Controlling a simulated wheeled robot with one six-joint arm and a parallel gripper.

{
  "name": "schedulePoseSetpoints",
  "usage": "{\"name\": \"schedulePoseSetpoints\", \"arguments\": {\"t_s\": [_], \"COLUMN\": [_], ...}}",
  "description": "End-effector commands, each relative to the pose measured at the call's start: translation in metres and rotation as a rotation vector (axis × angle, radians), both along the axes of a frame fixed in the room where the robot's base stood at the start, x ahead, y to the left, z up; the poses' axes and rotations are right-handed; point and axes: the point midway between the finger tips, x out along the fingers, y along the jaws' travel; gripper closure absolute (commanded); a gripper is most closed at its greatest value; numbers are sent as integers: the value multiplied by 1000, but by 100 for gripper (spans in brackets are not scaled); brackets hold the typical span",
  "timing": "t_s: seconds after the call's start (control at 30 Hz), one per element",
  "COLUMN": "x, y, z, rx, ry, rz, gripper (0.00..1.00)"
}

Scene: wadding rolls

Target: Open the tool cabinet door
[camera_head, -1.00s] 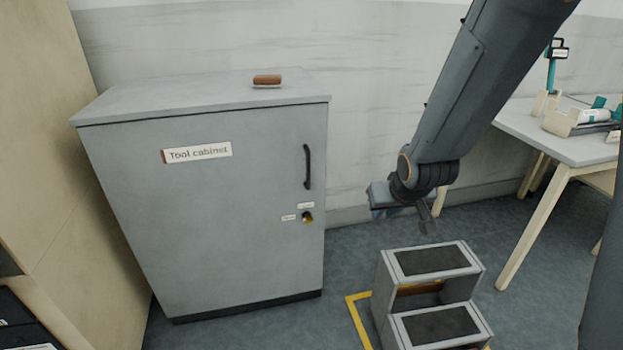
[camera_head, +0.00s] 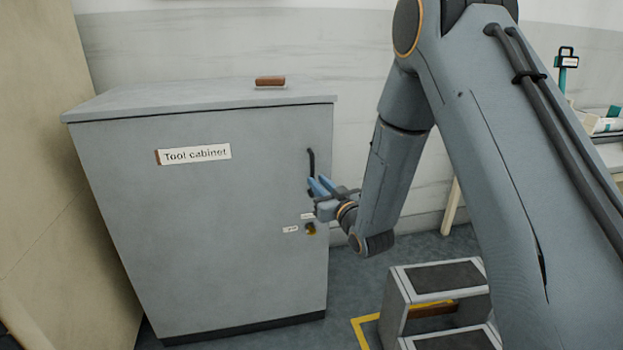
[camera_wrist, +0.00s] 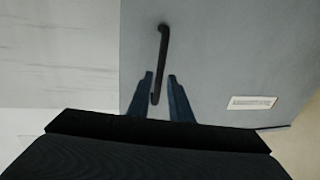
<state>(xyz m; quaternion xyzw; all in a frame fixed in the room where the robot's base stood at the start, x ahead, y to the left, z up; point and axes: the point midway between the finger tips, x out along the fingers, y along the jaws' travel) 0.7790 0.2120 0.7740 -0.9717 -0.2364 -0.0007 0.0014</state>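The grey tool cabinet (camera_head: 200,230) stands against the wall with its door shut. It carries a "Tool cabinet" label (camera_head: 195,153). Its dark vertical handle (camera_head: 311,160) is near the door's right edge, its lower part hidden by my gripper. A lock with a key (camera_head: 310,229) sits below the handle. My gripper (camera_head: 318,184) is at the lower part of the handle. In the wrist view, the blue fingers of my gripper (camera_wrist: 161,76) are apart, with the handle (camera_wrist: 162,50) between them in the picture. I cannot tell whether they touch it.
A brown-handled object (camera_head: 270,82) lies on the cabinet top. A grey step stool (camera_head: 395,305) stands on the floor to the right, inside yellow floor marking (camera_head: 358,328). A beige panel (camera_head: 60,190) is close on the cabinet's left. A workbench is partly hidden at right.

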Motion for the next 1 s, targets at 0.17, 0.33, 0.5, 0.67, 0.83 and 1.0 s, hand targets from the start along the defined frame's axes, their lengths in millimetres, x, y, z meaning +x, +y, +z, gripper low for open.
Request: {"name": "schedulePoseSetpoints", "arguments": {"t_s": [0.17, 0.33, 0.5, 0.67, 0.83, 1.0], "x": [25, 40, 45, 45, 45, 44], "y": [13, 21, 23, 23, 23, 27], "z": [0, -1, 0, 0, 0, 0], "rx": [0, -1, -2, -2, -2, -2], "ry": [-1, 0, 1, 1, 1, 1], "rz": [0, 0, -1, -1, -1, 0], "gripper": [82, 82, 82, 82, 100, 100]}}
